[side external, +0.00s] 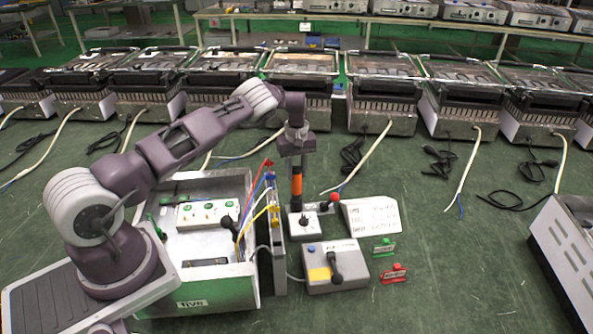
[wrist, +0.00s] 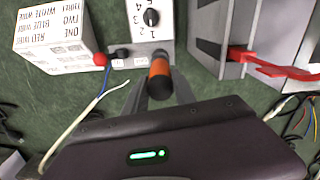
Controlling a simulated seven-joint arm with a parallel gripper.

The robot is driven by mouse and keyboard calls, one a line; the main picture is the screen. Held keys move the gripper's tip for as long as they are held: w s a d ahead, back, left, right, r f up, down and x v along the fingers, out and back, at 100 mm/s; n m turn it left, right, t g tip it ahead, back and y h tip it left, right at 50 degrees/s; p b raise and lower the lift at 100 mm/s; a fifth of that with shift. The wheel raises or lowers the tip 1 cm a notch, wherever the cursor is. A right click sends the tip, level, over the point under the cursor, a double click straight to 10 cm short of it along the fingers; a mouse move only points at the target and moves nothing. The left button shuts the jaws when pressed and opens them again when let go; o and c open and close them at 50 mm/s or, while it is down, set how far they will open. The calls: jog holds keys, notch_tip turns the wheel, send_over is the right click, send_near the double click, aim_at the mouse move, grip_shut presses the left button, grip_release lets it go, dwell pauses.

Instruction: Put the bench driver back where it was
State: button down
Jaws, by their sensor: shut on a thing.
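The bench driver has an orange and black handle (side external: 296,185) and hangs upright below my gripper (side external: 296,168) in the side view. My gripper is shut on it. In the wrist view the driver (wrist: 160,74) is seen nearly end-on, between the two grey fingers of my gripper (wrist: 160,88). The driver's lower end is over or beside a small pale box with a black knob (side external: 303,223); I cannot tell whether it touches. Its tip is hidden in the wrist view.
A green-fronted case (side external: 205,294) stands left, beside an upright panel (side external: 278,245) with coloured wires. A grey box with a black lever (side external: 350,272) is in front. A white lettered block (side external: 372,216) stands right, near green (side external: 383,248) and red (side external: 394,274) tags.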

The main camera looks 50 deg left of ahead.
jog(key=shift+f, duration=0.1)
jog(key=c, duration=1)
grip_release()
